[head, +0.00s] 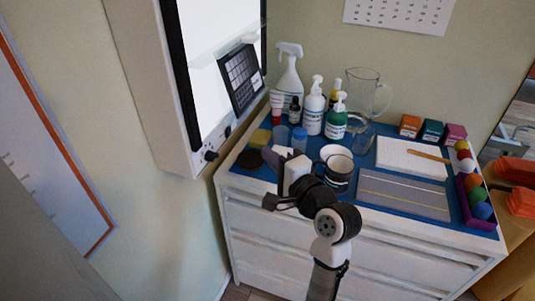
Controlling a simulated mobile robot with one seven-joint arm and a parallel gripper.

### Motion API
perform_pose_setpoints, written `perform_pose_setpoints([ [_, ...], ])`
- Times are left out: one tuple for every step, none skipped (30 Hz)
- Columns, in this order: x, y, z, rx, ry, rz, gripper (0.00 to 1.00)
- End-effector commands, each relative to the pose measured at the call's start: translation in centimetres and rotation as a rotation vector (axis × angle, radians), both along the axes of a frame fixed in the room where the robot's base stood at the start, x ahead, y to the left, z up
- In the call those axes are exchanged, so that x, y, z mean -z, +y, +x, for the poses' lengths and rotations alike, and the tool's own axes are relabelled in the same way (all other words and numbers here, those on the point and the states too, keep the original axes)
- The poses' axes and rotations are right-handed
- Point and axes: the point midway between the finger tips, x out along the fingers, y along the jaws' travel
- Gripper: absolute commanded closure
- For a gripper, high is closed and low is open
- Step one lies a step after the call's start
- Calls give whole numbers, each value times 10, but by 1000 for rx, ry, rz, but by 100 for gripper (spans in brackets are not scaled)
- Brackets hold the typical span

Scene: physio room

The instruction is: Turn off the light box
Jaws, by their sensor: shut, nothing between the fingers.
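The light box (205,30) hangs on the wall at the upper left. Its front panel glows bright white, so it is lit. A dark sheet with a grid of small pictures (243,78) is on the panel. A dark round knob (211,155) sticks out at the near lower corner, with smaller controls (228,131) farther along the lower edge. My gripper (269,202) is shut and empty, to the right of and lower in the picture than the knob, apart from it. My arm hides part of the cabinet top.
A white drawer cabinet (290,245) with a blue top stands below the light box. It holds a spray bottle (289,80), pump bottles (312,108), a glass jug (366,92), a mug (338,172), a white pad (411,160) and colored balls (477,195).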

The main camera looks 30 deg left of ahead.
Motion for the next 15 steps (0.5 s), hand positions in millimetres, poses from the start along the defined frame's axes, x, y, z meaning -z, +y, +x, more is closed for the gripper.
perform_pose_setpoints([
  [-3,11,4,-5,1,0,100],
  [-3,17,6,-4,1,0,100],
  [-3,26,9,-5,1,0,100],
  [-3,32,12,-5,2,0,100],
  [-3,38,15,-4,1,0,100],
  [-3,47,17,-5,1,-1,100],
  [-3,52,20,-4,1,0,100],
  [-3,58,23,-3,1,-1,100],
  [-3,65,26,-4,1,-1,100],
  [-3,70,28,-3,-1,0,100],
  [-3,75,24,-4,-1,-1,100],
  [-3,81,21,-4,0,-1,100],
  [-2,84,19,-3,-1,-1,100],
  [-2,88,18,-3,0,-1,100],
  [-2,92,16,-2,0,-2,100],
])
